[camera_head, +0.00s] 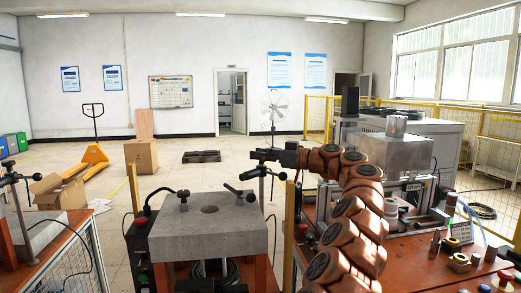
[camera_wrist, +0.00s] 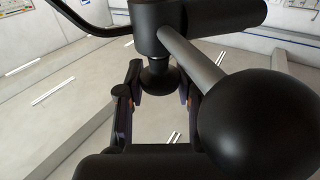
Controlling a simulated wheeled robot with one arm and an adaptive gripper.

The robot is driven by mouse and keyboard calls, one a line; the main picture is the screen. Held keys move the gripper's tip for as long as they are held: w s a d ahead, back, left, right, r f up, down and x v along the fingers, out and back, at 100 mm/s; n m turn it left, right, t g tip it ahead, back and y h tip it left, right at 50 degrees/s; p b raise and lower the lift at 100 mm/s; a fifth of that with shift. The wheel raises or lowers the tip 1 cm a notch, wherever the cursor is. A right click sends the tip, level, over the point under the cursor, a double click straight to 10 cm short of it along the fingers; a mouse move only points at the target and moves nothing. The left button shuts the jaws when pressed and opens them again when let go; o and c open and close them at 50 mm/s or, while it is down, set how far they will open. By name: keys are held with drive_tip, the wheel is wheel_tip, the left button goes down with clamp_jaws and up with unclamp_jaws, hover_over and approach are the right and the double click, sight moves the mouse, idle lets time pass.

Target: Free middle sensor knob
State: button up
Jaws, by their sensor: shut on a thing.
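The middle sensor stand (camera_head: 262,190) has a thin upright post with a dark crossbar at its top, beside the right edge of the grey heater block (camera_head: 190,236). My gripper (camera_head: 262,155) is at the top of this post, reached from the right. In the wrist view, the black sensor knob (camera_wrist: 156,76) hangs below a black cylindrical clamp (camera_wrist: 158,22). My gripper (camera_wrist: 157,92) has a finger on either side of the knob and is shut on it. The contact faces are partly hidden. In the head view the knob is too small to make out.
A large black ball handle (camera_wrist: 262,125) on a rod is close to my gripper in the wrist view. A second sensor arm (camera_head: 166,193) stands on the block's left.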

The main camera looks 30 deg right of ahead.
drive_tip(key=shift+d+r+n+g+y+p, duration=0.15)
drive_tip(key=shift+n+g+y+p, duration=1.6)
drive_tip(key=shift+p, duration=3.65)
drive_tip(key=g+p, duration=0.1)
drive_tip(key=p, duration=0.1)
drive_tip(key=n+g+y+p, duration=0.1)
drive_tip(key=p, duration=0.1)
drive_tip(key=shift+r+n, duration=0.2)
drive_tip(key=shift+n, duration=0.05)
drive_tip(key=shift+d+p, duration=0.1)
drive_tip(key=shift+p, duration=0.35)
drive_tip(key=shift+o, duration=0.8)
drive_tip(key=p, duration=0.3)
drive_tip(key=shift+w+d+f+n+g+y, duration=0.15)
drive_tip(key=shift+w+f+n+g+y, duration=0.1)
drive_tip(key=shift+n+g, duration=0.1)
drive_tip(key=p, duration=0.2)
drive_tip(key=shift+s+f+g+p, duration=0.15)
drive_tip(key=shift+g+p, duration=0.25)
drive_tip(key=shift+c, duration=0.3)
drive_tip(key=shift+s+n+y+p, duration=0.1)
drive_tip(key=shift+n+y+p, duration=0.15)
drive_tip(key=shift+y+p, duration=0.25)
drive_tip(key=shift+c, duration=0.5)
drive_tip(key=shift+s+a+f+g+p, duration=0.1)
drive_tip(key=shift+a+f+g+p, duration=0.15)
drive_tip(key=shift+g+p, duration=0.2)
drive_tip(key=o, duration=1.1)
drive_tip(key=shift+a+r, duration=0.1)
drive_tip(key=shift+r, duration=0.05)
